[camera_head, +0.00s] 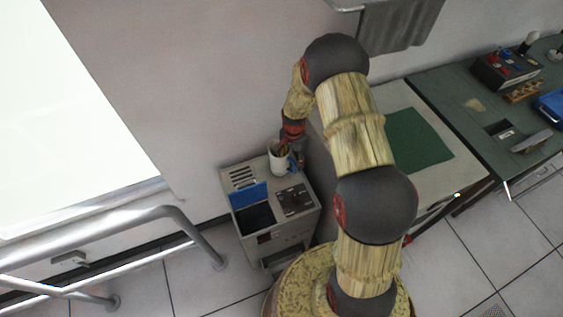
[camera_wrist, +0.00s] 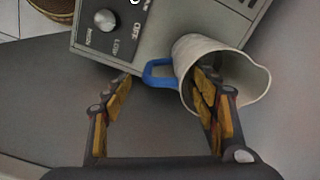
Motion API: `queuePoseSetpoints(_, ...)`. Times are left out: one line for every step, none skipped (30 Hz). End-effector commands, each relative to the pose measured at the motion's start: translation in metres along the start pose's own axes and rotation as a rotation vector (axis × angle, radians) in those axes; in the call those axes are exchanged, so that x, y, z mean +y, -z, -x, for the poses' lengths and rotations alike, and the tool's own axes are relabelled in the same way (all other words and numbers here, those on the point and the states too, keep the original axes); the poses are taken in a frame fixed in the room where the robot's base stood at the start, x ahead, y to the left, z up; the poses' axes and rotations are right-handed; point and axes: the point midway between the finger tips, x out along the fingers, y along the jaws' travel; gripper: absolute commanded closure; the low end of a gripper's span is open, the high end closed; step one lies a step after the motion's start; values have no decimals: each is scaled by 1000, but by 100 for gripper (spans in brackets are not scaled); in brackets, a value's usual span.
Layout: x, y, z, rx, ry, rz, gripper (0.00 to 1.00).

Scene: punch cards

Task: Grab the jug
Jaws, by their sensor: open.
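The jug (camera_head: 278,162) is cream-white with a blue handle and stands on top of a grey machine (camera_head: 240,208) in the head view. In the wrist view the jug (camera_wrist: 254,76) shows its open mouth, with its blue handle (camera_wrist: 150,70) on the left side. My gripper (camera_wrist: 163,80) is open, its fingers on either side of the handle and the near jug wall. The right finger overlaps the jug's mouth and appears to reach inside it. The left finger is outside, left of the handle. I cannot tell whether either finger touches the jug.
The machine's top has a knob (camera_wrist: 105,20), a blue flap (camera_head: 248,194) and a dark recess. A metal railing (camera_head: 150,222) is at the left. A desk with a green mat (camera_head: 417,138) stands at the right. The wall is close behind the machine.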

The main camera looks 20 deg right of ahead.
Motion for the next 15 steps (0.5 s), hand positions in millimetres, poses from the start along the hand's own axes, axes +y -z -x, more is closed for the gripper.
queuePoseSetpoints(1,-1,-11,-1,-2,0,42)
queuePoseSetpoints(1,-1,-15,-1,-2,0,42)
queuePoseSetpoints(1,-1,-21,-2,-2,0,42)
queuePoseSetpoints(1,0,-24,-1,-2,0,42)
queuePoseSetpoints(0,0,-26,-1,-1,0,42)
queuePoseSetpoints(0,0,-28,0,0,1,42)
queuePoseSetpoints(0,0,-28,0,1,1,42)
queuePoseSetpoints(0,0,-28,1,1,1,42)
queuePoseSetpoints(0,0,-28,1,1,1,42)
queuePoseSetpoints(0,0,-28,1,1,1,42)
queuePoseSetpoints(0,0,-28,1,1,1,42)
queuePoseSetpoints(0,0,-28,0,1,1,42)
queuePoseSetpoints(0,0,-28,0,1,1,43)
queuePoseSetpoints(0,0,-28,0,1,1,44)
queuePoseSetpoints(0,0,-28,0,0,1,47)
